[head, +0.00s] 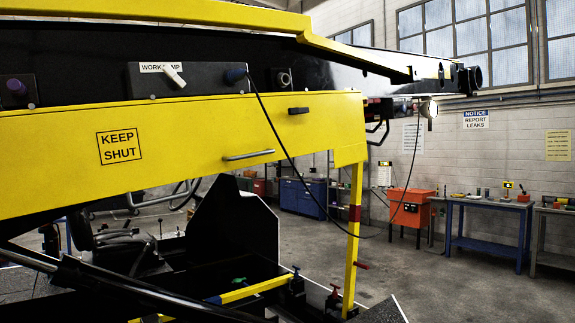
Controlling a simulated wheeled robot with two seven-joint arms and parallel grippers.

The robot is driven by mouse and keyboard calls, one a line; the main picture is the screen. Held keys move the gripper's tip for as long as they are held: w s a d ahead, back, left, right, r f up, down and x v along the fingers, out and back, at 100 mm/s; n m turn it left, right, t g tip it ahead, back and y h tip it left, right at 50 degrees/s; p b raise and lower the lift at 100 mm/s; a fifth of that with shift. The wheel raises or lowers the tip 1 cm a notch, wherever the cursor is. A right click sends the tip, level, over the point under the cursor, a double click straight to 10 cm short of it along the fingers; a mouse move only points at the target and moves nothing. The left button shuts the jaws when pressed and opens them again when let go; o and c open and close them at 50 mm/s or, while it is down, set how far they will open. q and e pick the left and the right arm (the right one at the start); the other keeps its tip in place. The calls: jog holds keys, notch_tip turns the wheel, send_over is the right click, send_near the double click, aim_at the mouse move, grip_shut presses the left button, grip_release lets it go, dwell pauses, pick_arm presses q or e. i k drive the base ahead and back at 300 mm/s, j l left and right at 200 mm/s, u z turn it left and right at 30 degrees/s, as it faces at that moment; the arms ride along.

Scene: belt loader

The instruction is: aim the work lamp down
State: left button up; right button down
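The work lamp (428,108) is a small round lamp with a pale, bright face, at the far right end of the loader's boom, just under its edge. Its face seems turned sideways rather than straight down, but it is too small to tell exactly. A dark box labelled "WORK LAMP" (205,78) sits on the boom at the upper left, with a white lever switch (174,75) tilted on its front. Neither gripper is in view.
The yellow boom panel (200,125), marked "KEEP SHUT", has a bar handle (248,155) and fills the left. A yellow post (354,240) stands below its right end. An orange cabinet (410,208) and blue workbench (487,230) stand behind. Open floor lies at the lower right.

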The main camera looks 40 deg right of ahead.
aim_at(429, 110)
jog(key=z, duration=2.15)
jog(key=i+l+z, duration=0.25)
jog(key=i, duration=0.25)
jog(key=i+z, duration=0.25)
jog(key=i, duration=0.3)
jog(key=i+l, duration=0.1)
jog(key=i, duration=2.75)
jog(key=i+l+u, duration=0.4)
jog(key=i, duration=0.25)
jog(key=i+l+u, duration=0.45)
jog(key=i, duration=0.2)
jog(key=j, duration=0.1)
